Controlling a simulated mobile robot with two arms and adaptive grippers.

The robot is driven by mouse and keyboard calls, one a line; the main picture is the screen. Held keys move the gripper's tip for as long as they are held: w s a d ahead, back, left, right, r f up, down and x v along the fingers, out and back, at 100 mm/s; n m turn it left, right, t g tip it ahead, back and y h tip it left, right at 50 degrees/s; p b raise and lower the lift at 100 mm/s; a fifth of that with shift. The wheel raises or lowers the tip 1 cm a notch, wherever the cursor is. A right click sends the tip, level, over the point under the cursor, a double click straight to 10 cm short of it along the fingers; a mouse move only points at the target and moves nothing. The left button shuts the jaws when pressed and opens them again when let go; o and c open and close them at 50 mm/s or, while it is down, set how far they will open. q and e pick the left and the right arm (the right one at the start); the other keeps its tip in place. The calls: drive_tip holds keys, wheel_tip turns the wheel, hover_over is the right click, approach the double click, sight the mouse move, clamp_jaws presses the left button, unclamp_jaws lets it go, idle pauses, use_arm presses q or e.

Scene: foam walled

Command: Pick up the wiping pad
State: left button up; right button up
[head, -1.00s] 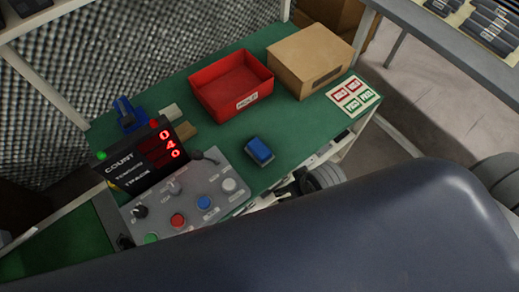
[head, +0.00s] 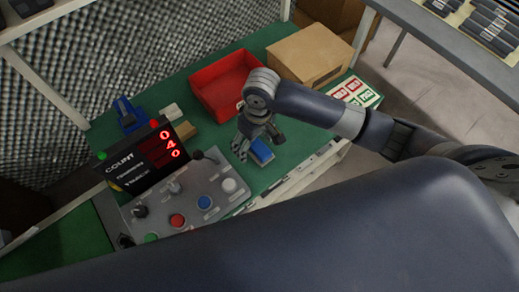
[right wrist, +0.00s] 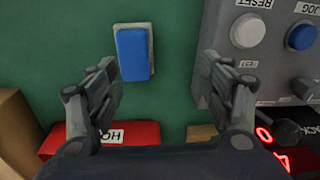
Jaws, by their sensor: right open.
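The wiping pad (head: 262,152) is a small blue block with a pale grey layer under it. It lies on the green bench top, partly hidden by my right gripper in the head view. The right gripper (head: 259,142) is over the pad, its fingers apart. In the right wrist view the pad (right wrist: 132,52) shows between the spread fingers of the right gripper (right wrist: 158,66), closer to the left finger. Nothing is held. My left gripper is out of view.
A red bin (head: 217,84) and a cardboard box (head: 311,54) stand behind the pad. A control panel (head: 187,204) with buttons and a lit counter display (head: 145,158) are to the left. A label card (head: 354,92) lies at the right.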

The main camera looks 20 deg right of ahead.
sight(261, 149)
drive_tip(key=d, duration=0.1)
drive_tip(key=w+d, duration=0.1)
drive_tip(key=w+d+h, duration=0.1)
drive_tip(key=shift+r+m, duration=0.3)
drive_tip(key=shift+r, duration=0.05)
wheel_tip(261, 149, down, 11)
drive_tip(key=shift+s+r, duration=0.15)
drive_tip(key=shift+r, duration=0.05)
drive_tip(key=c, duration=1.2)
